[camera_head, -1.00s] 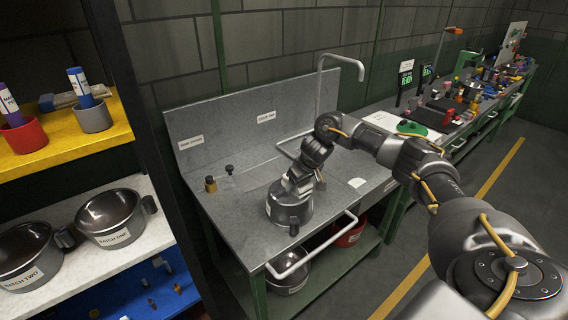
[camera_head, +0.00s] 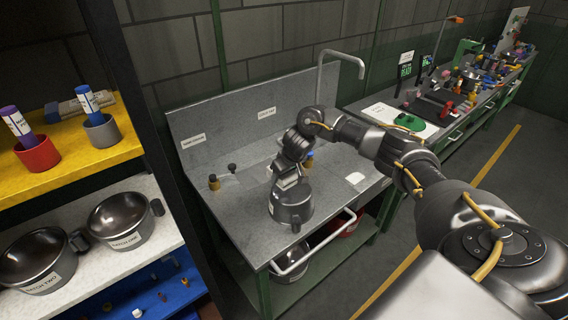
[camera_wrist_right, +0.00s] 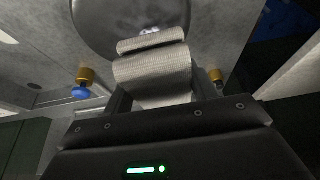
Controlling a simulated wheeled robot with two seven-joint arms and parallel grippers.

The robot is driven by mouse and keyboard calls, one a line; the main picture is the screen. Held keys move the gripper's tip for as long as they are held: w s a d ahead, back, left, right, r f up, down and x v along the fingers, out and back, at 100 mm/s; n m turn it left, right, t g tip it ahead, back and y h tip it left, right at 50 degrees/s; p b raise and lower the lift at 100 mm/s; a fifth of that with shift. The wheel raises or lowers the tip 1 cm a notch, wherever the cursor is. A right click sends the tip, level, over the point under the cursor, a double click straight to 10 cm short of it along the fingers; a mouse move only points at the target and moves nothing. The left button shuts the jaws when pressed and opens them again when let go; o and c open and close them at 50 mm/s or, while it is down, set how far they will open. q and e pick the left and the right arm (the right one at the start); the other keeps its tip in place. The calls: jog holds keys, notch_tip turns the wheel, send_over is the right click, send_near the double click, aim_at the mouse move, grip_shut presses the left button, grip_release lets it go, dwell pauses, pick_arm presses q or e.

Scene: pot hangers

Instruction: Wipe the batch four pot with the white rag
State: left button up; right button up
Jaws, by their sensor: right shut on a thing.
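A dark metal pot (camera_head: 292,208) stands upright on the grey sink counter, its short handle toward the front edge; its label is not readable here. My right gripper (camera_head: 288,183) is at the pot's top, pointing down. In the right wrist view the gripper (camera_wrist_right: 160,95) is shut on the folded white rag (camera_wrist_right: 153,72), which looks pale grey and ribbed. The rag overlaps the pot's round dark surface (camera_wrist_right: 125,20); whether they touch is hard to tell. My left gripper is not in view.
The metal counter (camera_head: 240,215) has a tall faucet (camera_head: 341,57) behind and a rail (camera_head: 318,242) in front. Two labelled pots (camera_head: 120,219) sit on the left shelf. A cluttered bench (camera_head: 455,125) extends right.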

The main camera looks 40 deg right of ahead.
jog(key=shift+w+a+r+p, duration=0.1)
jog(key=shift+w+r+p, duration=0.1)
jog(key=shift+r+p, duration=0.95)
jog(key=shift+s+r+p, duration=0.1)
jog(key=shift+r+p, duration=0.5)
jog(key=shift+r, duration=0.4)
jog(key=shift+f, duration=0.1)
jog(key=shift+r, duration=3.05)
